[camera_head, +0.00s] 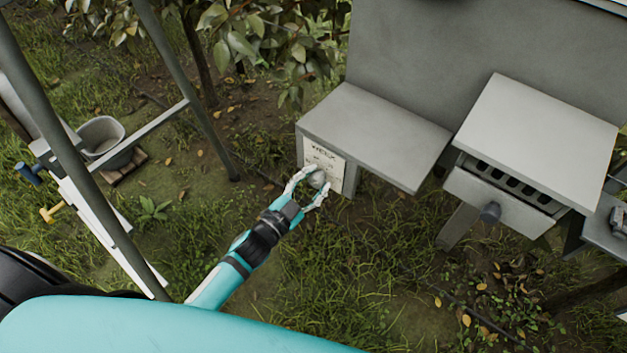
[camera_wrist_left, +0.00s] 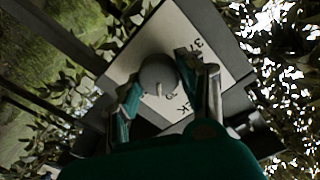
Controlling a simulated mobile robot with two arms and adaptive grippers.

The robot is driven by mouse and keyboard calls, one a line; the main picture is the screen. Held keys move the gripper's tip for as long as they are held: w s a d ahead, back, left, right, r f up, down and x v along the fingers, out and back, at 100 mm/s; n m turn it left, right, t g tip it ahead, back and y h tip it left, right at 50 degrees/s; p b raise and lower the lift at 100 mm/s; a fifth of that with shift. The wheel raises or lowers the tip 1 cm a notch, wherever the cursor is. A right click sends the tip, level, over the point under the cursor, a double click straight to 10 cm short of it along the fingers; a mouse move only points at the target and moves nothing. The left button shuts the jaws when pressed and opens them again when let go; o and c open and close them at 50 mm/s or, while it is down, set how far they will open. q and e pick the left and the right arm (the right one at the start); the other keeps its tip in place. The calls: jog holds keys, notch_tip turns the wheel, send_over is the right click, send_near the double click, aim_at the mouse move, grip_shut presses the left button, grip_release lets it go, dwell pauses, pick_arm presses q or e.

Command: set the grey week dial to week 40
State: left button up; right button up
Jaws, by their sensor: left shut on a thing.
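The grey week dial (camera_head: 317,180) is a round knob on a white panel (camera_head: 323,158) lettered "WEEK", on the front of a grey bench-like unit. My left gripper (camera_head: 314,186) is at the dial, shut on it, with one finger on each side. In the left wrist view the dial (camera_wrist_left: 158,75) has a pale pointer mark on its face and sits between the fingertips of the left gripper (camera_wrist_left: 160,80). A number that looks like 37 shows on the white panel (camera_wrist_left: 195,30); other numbers are partly hidden by the fingers. My right gripper is not in view.
The grey unit's flat top (camera_head: 375,130) is bare. To the right stands a table with a partly open drawer (camera_head: 500,200) with a round knob. A bucket (camera_head: 100,137) and a metal frame stand at the left. Grass lies between.

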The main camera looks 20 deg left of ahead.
pick_arm(q)
jog(key=m, duration=0.3)
jog(key=shift+m, duration=0.3)
jog(key=shift+d+f+m, duration=0.1)
jog(key=shift+m, duration=1.4)
jog(key=o, duration=1.1)
jog(key=shift+o, duration=0.2)
jog(key=v, duration=1.2)
